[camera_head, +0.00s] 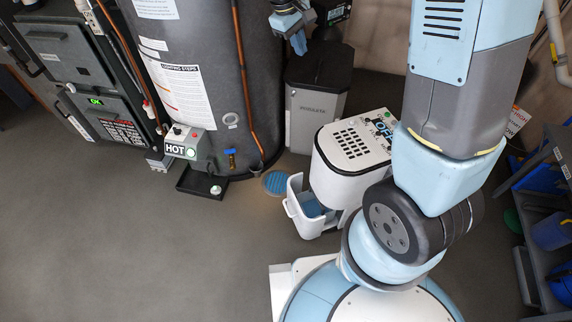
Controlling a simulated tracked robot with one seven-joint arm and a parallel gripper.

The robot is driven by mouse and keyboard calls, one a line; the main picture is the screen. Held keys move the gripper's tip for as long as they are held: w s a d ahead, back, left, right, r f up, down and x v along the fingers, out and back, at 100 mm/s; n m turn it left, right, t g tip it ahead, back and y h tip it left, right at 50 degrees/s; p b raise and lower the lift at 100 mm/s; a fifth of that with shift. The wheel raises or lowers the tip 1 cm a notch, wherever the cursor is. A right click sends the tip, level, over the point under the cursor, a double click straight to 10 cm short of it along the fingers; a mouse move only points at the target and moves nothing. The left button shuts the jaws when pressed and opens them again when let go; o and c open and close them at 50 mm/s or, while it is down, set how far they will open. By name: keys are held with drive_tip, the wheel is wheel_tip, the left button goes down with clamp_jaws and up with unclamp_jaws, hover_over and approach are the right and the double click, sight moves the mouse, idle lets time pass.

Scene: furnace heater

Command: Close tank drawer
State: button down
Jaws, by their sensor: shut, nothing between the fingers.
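A white portable machine (340,160) with a black grille on top and a panel reading "OFF" stands on the floor right of centre. Its white tank drawer (307,226) is pulled out toward the lower left, with blue showing inside. A handle (287,207) is on the drawer's outer left side. My gripper (300,46) is shut and empty at the top of the view, well apart from the drawer, above and behind the machine in the picture. Part of the machine's right side is hidden behind my arm.
A tall dark water heater (200,80) with a "HOT" box (185,142) stands at left, above a black tray (200,184). A round blue floor drain (276,183) lies beside the drawer. A grey bin (312,115) stands behind. Shelves (545,220) are at right. The floor at lower left is clear.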

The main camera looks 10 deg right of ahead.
drive_tip(key=w+a+f+n+h, duration=0.15)
drive_tip(key=a+f, duration=0.25)
drive_tip(key=f, duration=0.4)
drive_tip(key=w+a+f+n+h, duration=0.1)
drive_tip(key=w+a+f+n, duration=0.1)
drive_tip(key=a+f, duration=0.5)
drive_tip(key=s+a+f+n+h, duration=0.1)
drive_tip(key=a+f+n, duration=0.25)
drive_tip(key=f, duration=1.35)
drive_tip(key=n+t+h, duration=0.1)
drive_tip(key=n+h, duration=0.1)
drive_tip(key=n, duration=0.5)
approach(293, 199)
drive_tip(key=shift+s+x, duration=0.15)
drive_tip(key=shift+x, duration=1.25)
drive_tip(key=shift+s+x, duration=0.1)
drive_tip(key=shift+x, duration=1.35)
drive_tip(key=shift+d+r, duration=0.1)
drive_tip(key=shift+d, duration=0.05)
